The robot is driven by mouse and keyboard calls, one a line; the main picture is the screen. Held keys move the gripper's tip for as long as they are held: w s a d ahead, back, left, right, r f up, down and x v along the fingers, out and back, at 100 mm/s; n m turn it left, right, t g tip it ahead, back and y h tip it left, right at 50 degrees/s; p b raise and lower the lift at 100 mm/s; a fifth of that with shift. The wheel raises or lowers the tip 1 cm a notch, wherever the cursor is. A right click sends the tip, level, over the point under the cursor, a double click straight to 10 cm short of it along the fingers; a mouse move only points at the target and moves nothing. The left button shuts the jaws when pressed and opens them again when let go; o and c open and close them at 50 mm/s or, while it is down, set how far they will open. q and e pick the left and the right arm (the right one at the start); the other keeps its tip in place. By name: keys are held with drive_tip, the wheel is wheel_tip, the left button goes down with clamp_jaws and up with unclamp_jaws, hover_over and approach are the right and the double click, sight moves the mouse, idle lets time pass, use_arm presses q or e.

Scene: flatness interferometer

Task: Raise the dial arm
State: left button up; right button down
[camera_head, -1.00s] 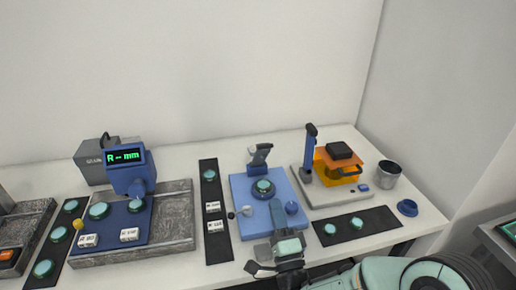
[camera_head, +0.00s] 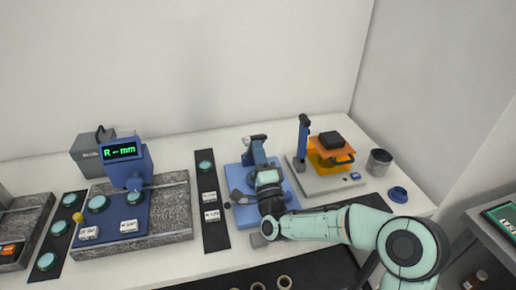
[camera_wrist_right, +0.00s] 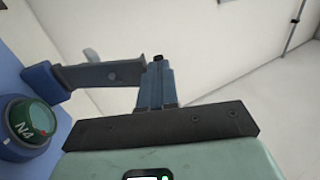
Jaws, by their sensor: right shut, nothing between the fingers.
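The blue fixture plate (camera_head: 290,187) lies on the table right of centre, partly hidden by my right arm. A blue upright with a pale top (camera_head: 256,141) stands at its back. In the right wrist view, a dark grey bar (camera_wrist_right: 100,76), seemingly the dial arm, runs from a blue hub (camera_wrist_right: 42,82) toward my fingers. A green-faced disc marked N4 (camera_wrist_right: 32,120) sits in a blue holder below the hub. My right gripper (camera_head: 261,158) is over the plate beside the upright; its fingers also show in the wrist view (camera_wrist_right: 157,66), shut and empty. Contact with the bar is unclear. My left gripper is out of view.
Left stands a granite block (camera_head: 180,211) with a blue gauge reading "R -- mm" (camera_head: 120,150). A dark strip (camera_head: 215,230) with a disc and labels lies between. Right are an orange-shielded unit (camera_head: 330,160), a grey cup (camera_head: 379,162) and a blue ring (camera_head: 398,194).

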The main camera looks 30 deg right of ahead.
drive_tip(key=shift+w+r, duration=0.15)
drive_tip(key=shift+r, duration=0.05)
idle(0.3)
drive_tip(key=w+r+g, duration=0.1)
drive_tip(key=w+r, duration=0.1)
drive_tip(key=w+d+r+g+y+p, duration=0.1)
drive_tip(key=r+g, duration=0.1)
drive_tip(key=shift+w, duration=0.4)
use_arm(q)
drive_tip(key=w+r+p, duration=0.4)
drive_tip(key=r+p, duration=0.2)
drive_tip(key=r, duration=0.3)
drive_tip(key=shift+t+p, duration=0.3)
drive_tip(key=shift+p, duration=0.1)
use_arm(e)
drive_tip(key=w+g, duration=0.1)
drive_tip(key=w+r+g, duration=0.1)
drive_tip(key=w, duration=0.1)
drive_tip(key=w+d+g, duration=0.1)
drive_tip(key=shift+w+r+y, duration=0.15)
drive_tip(key=shift+w+y, duration=0.1)
drive_tip(key=shift+y, duration=0.05)
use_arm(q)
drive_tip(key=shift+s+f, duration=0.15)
use_arm(e)
drive_tip(key=shift+d, duration=0.1)
